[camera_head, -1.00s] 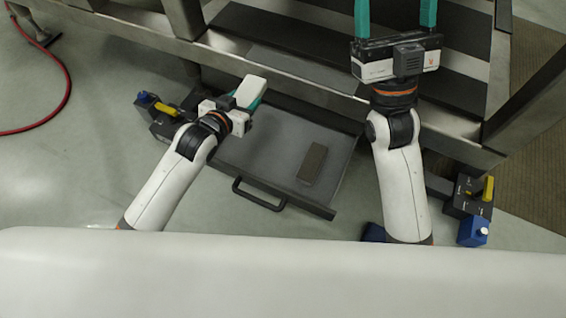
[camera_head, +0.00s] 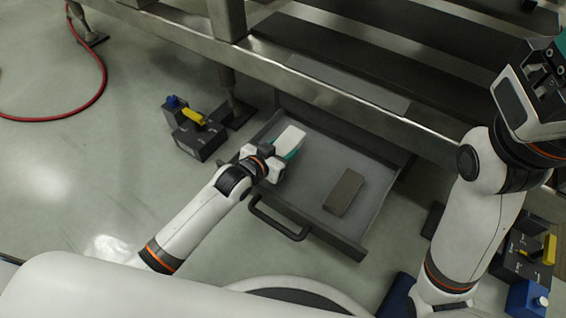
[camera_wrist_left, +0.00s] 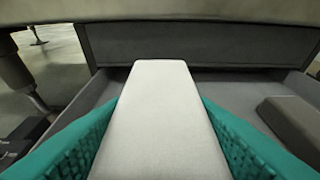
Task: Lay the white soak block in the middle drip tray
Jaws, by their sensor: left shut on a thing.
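The white soak block (camera_head: 290,138) is held in my left gripper (camera_head: 280,150), over the left part of the pulled-out drip tray (camera_head: 310,162). In the left wrist view the white block (camera_wrist_left: 162,115) lies between the two teal fingers, which press on its sides. The tray is a grey drawer with a black front handle. I cannot tell whether the block touches the tray floor. A grey-brown block (camera_head: 344,191) lies in the tray's right part. My right gripper (camera_head: 552,62) is at the upper right, cut by the picture edge; its fingertips are mostly out of view.
A metal frame (camera_head: 330,88) with dark slats stands behind and above the tray. A control box with a yellow handle (camera_head: 195,128) stands left of the tray; another (camera_head: 530,258) is at lower right. A red hose (camera_head: 100,85) lies on the floor. The tray's middle floor is clear.

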